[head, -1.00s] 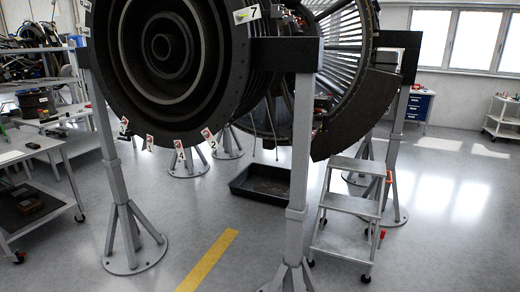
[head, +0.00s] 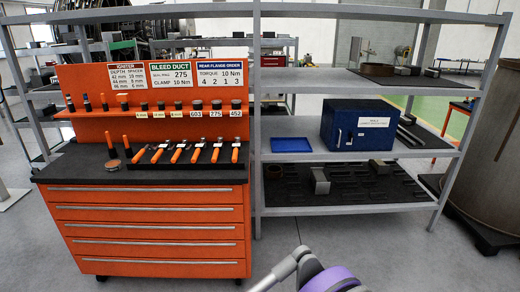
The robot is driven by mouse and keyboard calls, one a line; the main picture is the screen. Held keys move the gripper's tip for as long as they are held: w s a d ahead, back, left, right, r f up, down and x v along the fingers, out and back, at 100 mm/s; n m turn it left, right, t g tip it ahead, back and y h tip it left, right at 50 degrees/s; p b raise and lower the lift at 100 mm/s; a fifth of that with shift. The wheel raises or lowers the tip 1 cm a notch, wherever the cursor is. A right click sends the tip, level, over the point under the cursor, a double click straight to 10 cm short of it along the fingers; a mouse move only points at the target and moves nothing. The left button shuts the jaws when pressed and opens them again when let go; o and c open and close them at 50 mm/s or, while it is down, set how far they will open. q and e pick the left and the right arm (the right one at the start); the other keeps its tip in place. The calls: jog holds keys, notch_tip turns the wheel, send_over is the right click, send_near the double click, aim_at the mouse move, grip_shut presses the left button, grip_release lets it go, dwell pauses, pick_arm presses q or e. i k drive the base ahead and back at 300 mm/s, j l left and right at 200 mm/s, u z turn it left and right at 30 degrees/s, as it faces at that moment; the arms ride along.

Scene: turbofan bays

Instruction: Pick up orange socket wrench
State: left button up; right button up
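Several orange-handled wrench-like tools (head: 177,155) lie in a row on the dark top of an orange tool cabinet (head: 150,212), at the left of the head view. Their handles point toward the cabinet's front and small white tags sit by their heads. They are too small to tell which is a socket wrench. Above them, an orange ledge (head: 85,114) holds dark sockets, some labelled 603, 275 and 452, and small orange-handled tools. Neither of my grippers shows; only a grey and purple part of my arm shows at the bottom edge.
A grey shelf rack (head: 350,204) stands right of and behind the cabinet. It holds a blue case (head: 358,124), a blue tray (head: 291,145) and metal parts. A large drum (head: 492,165) stands at the far right. The floor before the cabinet is clear.

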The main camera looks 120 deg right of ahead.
aim_at(218, 152)
jog(key=z, duration=3.65)
jog(key=i+j, duration=0.15)
jog(key=i, duration=0.25)
jog(key=i+j, duration=0.2)
jog(key=i, duration=0.2)
jog(key=u, duration=0.05)
